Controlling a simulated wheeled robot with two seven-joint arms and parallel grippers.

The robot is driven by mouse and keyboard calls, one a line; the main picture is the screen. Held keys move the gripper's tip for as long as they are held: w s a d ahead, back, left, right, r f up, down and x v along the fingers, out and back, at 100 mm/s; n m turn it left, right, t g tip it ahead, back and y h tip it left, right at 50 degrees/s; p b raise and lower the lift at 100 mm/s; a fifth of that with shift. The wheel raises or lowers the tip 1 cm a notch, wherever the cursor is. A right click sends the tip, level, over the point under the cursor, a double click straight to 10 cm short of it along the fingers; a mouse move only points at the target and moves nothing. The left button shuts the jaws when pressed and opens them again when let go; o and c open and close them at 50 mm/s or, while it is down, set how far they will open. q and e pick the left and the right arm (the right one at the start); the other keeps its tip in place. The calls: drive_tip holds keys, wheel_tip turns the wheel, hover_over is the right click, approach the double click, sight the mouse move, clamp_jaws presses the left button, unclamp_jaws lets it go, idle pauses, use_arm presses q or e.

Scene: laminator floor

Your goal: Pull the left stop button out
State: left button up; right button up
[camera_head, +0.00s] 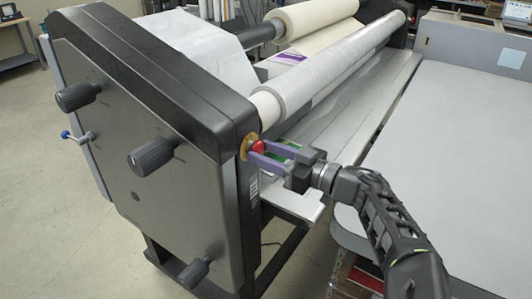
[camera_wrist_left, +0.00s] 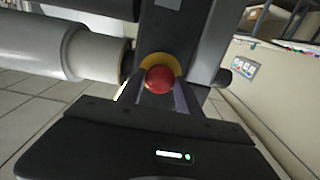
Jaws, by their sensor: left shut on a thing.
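The left stop button (camera_head: 258,146) is a red knob on a yellow backing, on the narrow side face of the laminator's dark end housing. In the left wrist view the red knob (camera_wrist_left: 160,79) sits at the centre, with the yellow backing (camera_wrist_left: 157,61) behind it. My left gripper (camera_head: 257,152) has its purple fingers at the knob, one on each side, and is shut on it. The fingers partly hide the knob in the head view. I cannot tell how far out the knob stands. My right gripper is not in view.
The laminator's end housing (camera_head: 140,130) carries several black knobs and a blue-ended lever (camera_head: 75,136). A white roll (camera_head: 330,70) runs beside the button, and it also shows in the left wrist view (camera_wrist_left: 88,55). A grey table (camera_head: 460,160) stands at right.

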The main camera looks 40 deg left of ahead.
use_arm(q)
clamp_jaws()
drive_tip(key=shift+d+f+b, duration=0.2)
drive_tip(key=shift+d+b, duration=0.4)
drive_tip(key=shift+b, duration=0.15)
drive_tip(key=shift+r, duration=0.15)
drive_tip(key=o, duration=1.3)
unclamp_jaws()
drive_tip(key=shift+d, duration=0.15)
drive_tip(key=shift+d, duration=0.1)
drive_tip(key=d+b, duration=0.1)
drive_tip(key=d, duration=0.6)
drive_tip(key=shift+w+d, duration=0.1)
drive_tip(key=shift+d, duration=0.2)
